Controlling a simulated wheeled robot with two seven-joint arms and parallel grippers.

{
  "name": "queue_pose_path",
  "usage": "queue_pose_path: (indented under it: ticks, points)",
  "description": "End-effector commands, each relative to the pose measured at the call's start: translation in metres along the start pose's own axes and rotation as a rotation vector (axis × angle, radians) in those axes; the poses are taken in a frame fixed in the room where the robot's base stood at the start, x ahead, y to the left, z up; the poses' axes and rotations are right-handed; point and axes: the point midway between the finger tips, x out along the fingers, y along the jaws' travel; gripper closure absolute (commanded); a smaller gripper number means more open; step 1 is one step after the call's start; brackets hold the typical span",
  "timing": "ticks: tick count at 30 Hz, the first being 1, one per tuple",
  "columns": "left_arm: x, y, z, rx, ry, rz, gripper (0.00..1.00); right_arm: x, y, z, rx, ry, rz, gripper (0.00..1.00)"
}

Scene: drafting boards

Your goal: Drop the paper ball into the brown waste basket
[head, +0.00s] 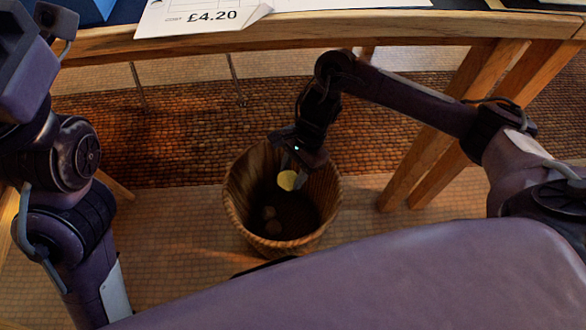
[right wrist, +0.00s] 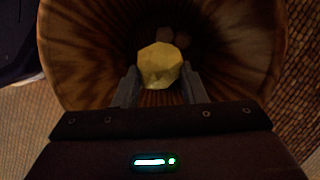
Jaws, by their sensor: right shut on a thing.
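The paper ball (head: 287,180) is a small yellowish crumpled lump, held over the mouth of the brown waste basket (head: 236,205). My right gripper (head: 291,170) reaches down from above and is shut on the ball. In the right wrist view the ball (right wrist: 160,66) sits between the two grey fingers, with the basket's inner wall (right wrist: 85,60) all around it. The basket stands upright on the floor, and some brownish lumps (head: 270,221) lie inside it. My left arm shows at the left, but its gripper is out of view.
A wooden drafting table's front edge (head: 420,26) runs across the top, with a sheet marked £4.20 (head: 215,14) on it. The floor left of the basket is clear.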

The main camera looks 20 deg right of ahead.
Motion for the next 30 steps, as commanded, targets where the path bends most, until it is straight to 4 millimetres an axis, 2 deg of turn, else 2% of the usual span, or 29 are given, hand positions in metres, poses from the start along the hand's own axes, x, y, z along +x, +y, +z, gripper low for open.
queue_pose_path:
  ticks: [7, 8, 12, 14, 23, 26, 30]
  points:
    - [0.001, 0.000, -0.001, 0.000, 0.003, 0.001, 0.64, 0.000, 0.000, 0.000, 0.000, 0.000, 0.000, 0.83]
    - [0.001, 0.000, -0.001, 0.000, 0.003, 0.001, 0.64, 0.000, 0.000, 0.000, 0.000, 0.000, 0.000, 0.61]
    - [0.001, 0.000, -0.001, 0.000, 0.003, 0.001, 0.64, 0.001, 0.000, 0.000, 0.000, 0.000, 0.000, 0.43]
    - [0.001, 0.000, -0.001, 0.000, 0.003, 0.001, 0.64, 0.001, 0.000, 0.000, 0.001, 0.000, 0.000, 0.37]
    - [0.003, 0.000, 0.000, 0.000, 0.001, 0.000, 0.64, -0.002, 0.000, 0.001, 0.001, 0.000, 0.000, 0.37]
    - [0.010, -0.001, 0.001, 0.000, 0.001, 0.001, 0.64, -0.011, 0.000, 0.004, 0.001, 0.001, -0.001, 0.37]
    - [0.029, -0.004, 0.002, 0.000, 0.002, 0.001, 0.64, -0.034, 0.001, 0.013, 0.000, 0.002, -0.003, 0.37]
